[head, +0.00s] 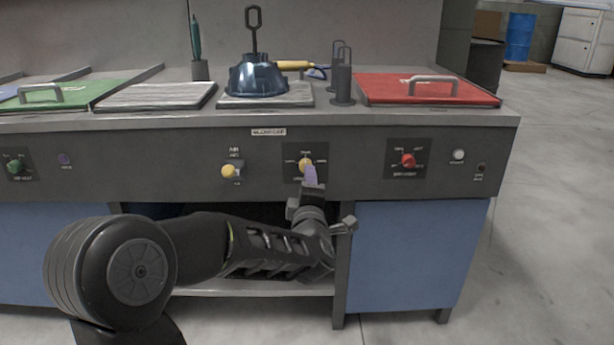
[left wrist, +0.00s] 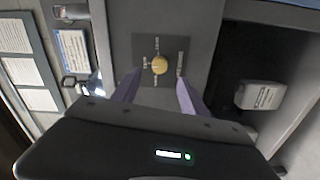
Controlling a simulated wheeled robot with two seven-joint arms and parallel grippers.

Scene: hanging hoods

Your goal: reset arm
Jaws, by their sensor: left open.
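My left arm comes in from the left in the head view and reaches to the front panel (head: 260,188) of the workbench. My left gripper (head: 310,176) is at the yellow knob (head: 305,164) in the middle of the panel. In the left wrist view, the two purple fingers of my left gripper (left wrist: 158,88) are spread apart, with the yellow knob (left wrist: 159,65) showing beyond and between their tips. Nothing is held. I cannot tell whether a finger touches the knob. My right gripper is not in view.
A second yellow knob (head: 228,171) is to the left, a red knob (head: 408,160) to the right. A blue hood (head: 258,78), a green lid (head: 62,96) and a red lid (head: 430,91) are on the worktop. Open floor (head: 555,170) lies to the right.

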